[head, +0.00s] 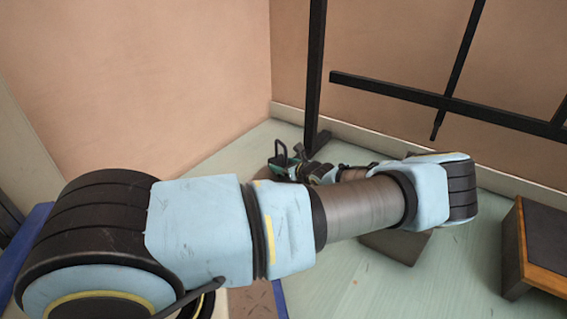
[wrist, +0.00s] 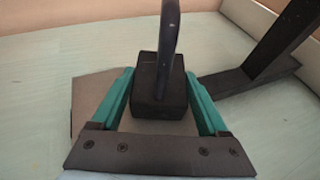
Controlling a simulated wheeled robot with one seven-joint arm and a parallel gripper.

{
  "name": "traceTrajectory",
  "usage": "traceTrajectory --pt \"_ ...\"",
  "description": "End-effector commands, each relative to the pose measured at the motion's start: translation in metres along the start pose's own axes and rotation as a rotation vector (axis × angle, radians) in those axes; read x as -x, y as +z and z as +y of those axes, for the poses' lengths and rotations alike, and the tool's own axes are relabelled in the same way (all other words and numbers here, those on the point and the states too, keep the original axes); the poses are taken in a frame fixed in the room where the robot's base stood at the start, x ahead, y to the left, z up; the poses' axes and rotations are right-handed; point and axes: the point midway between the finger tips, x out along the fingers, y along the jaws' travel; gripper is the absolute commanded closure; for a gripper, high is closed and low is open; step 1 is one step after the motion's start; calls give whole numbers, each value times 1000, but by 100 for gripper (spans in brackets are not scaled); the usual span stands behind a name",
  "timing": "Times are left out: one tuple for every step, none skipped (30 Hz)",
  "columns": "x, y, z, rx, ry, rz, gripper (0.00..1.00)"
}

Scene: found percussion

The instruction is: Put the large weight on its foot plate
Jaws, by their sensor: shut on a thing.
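My gripper (wrist: 158,78) is shut on the block, one green finger on each side. In the head view the weight (head: 279,151) shows small near the back corner, with my gripper (head: 298,165) beside it, partly behind my arm. A flat grey-brown plate (wrist: 88,92) lies left of the block in the wrist view. A dark foot plate (wrist: 235,82) under a black post is to its right. I cannot tell if the weight touches either plate or the floor.
A black frame (head: 316,65) with crossbars stands at the back wall. A brown box (head: 400,245) sits on the floor below my arm. A wood-edged dark-topped block (head: 543,245) is at the right. Pale floor (head: 460,250) is clear between them.

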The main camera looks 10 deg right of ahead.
Motion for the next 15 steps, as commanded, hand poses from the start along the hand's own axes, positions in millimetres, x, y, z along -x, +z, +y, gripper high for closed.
traceTrajectory --pt "-3 -4 0 2 0 -8 100" --pt "-4 -5 -1 2 0 -8 100" --pt "-4 -5 -1 2 0 -8 100" --pt "-4 -5 -1 2 0 -8 100" --pt "-4 -4 -1 2 0 -8 100" --pt "-3 -4 -1 2 0 -8 100" --pt "-3 -4 -1 2 0 -8 100" --pt "-3 -3 -1 2 0 -8 100" --pt "-3 -4 -1 2 0 -8 100" --pt "-3 -4 -1 2 0 -8 100" --pt "-3 -4 -1 2 0 -8 100" --pt "-4 -4 -1 2 0 -8 100" --pt "-4 -5 -1 2 -1 -8 100" --pt "-4 -10 0 0 -1 0 22" --pt "-4 -10 0 1 -1 0 17"
